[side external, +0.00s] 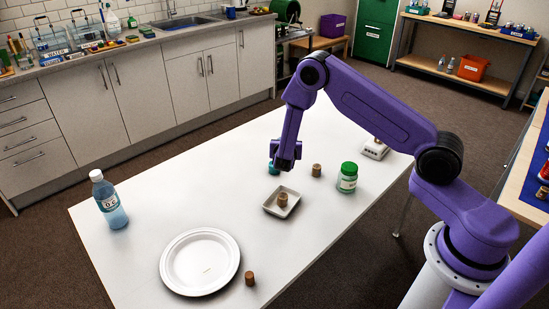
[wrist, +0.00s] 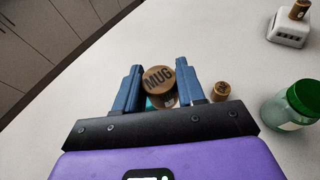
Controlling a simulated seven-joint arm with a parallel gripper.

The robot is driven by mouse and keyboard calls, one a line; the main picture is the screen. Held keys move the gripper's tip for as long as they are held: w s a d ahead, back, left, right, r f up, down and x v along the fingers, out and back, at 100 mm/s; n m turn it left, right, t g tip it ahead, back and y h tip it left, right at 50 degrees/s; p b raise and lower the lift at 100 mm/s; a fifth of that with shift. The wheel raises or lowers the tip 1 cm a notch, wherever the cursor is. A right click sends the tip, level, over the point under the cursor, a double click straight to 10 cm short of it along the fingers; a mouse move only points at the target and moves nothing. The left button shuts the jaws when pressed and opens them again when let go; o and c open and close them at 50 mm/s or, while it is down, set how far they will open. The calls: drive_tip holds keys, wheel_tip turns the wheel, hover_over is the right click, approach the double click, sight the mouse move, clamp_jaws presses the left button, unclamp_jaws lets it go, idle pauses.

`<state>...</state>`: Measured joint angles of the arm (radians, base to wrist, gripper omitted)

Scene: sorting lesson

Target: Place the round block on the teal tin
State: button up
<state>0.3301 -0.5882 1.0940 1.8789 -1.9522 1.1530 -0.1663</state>
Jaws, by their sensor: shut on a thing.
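My gripper (side external: 285,163) is low over the far part of the white table. In the wrist view its two blue fingers (wrist: 159,85) are closed on a round wooden block (wrist: 158,76) with MUG on its top. The side view does not show this block clearly. The teal tin (side external: 273,168) shows just left of and below my gripper, partly hidden by it. A small teal patch (wrist: 150,104) shows under the block in the wrist view. I cannot tell whether the block touches the tin.
Another block (side external: 317,170) and a green-lidded jar (side external: 348,177) stand to the right. A small dish (side external: 270,207) holds a block. A white device (side external: 375,149) bears another. A plate (side external: 200,262), a bottle (side external: 109,200) and a brown block (side external: 249,278) are nearer the front.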

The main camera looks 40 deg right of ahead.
drive_tip(key=w+f, duration=0.4)
drive_tip(key=w+d+f, duration=0.1)
drive_tip(key=w, duration=0.1)
drive_tip(key=shift+f, duration=0.4)
drive_tip(key=shift+w+d+f, duration=0.15)
drive_tip(key=shift+w+f, duration=0.5)
drive_tip(key=shift+f, duration=1.5)
drive_tip(key=shift+f, duration=0.15)
drive_tip(key=o, duration=1)
drive_tip(key=shift+o, duration=0.2)
drive_tip(key=shift+s+r, duration=0.1)
drive_tip(key=shift+r, duration=0.1)
drive_tip(key=v, duration=1.2)
